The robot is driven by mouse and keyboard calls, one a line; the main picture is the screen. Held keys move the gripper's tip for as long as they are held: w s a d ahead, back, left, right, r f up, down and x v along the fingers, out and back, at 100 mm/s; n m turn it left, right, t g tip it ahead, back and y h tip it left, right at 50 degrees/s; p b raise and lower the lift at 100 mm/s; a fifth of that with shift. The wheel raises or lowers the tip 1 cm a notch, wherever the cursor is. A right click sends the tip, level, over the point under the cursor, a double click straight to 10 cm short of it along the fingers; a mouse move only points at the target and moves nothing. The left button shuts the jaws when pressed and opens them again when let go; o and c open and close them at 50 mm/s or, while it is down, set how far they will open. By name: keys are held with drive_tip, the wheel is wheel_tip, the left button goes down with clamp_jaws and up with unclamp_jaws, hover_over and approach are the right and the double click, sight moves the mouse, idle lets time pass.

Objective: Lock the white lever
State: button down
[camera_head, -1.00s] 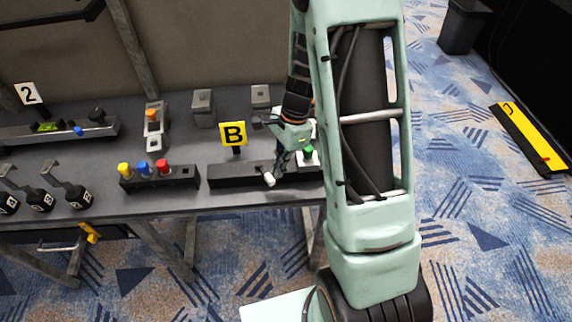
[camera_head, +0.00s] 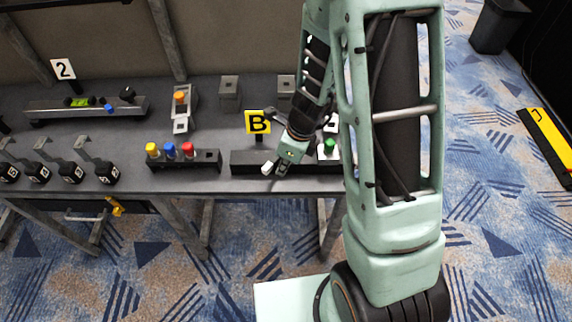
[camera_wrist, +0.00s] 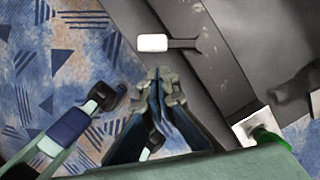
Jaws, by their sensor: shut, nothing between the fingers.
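The white lever (camera_head: 268,167) is at the front of the black block beside the yellow B sign (camera_head: 258,122). In the wrist view, its white end (camera_wrist: 152,43) sits on a short dark shaft that runs right to the grey and black fixture. My gripper (camera_head: 282,172) is just right of the lever's white end in the head view and partly hides the lever's base. In the wrist view, my gripper (camera_wrist: 162,80) is shut and empty, with its tips below the white end and a visible gap between them.
A green button (camera_head: 330,146) on a white base is right of my gripper. A block with yellow, blue and red buttons (camera_head: 184,162) stands to the left. Several hooked black weights (camera_head: 72,172) are farther left. The table's front edge (camera_head: 240,186) runs close below.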

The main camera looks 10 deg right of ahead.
drive_tip(key=shift+w+d, duration=0.5)
drive_tip(key=shift+w, duration=0.15)
drive_tip(key=shift+d, duration=0.1)
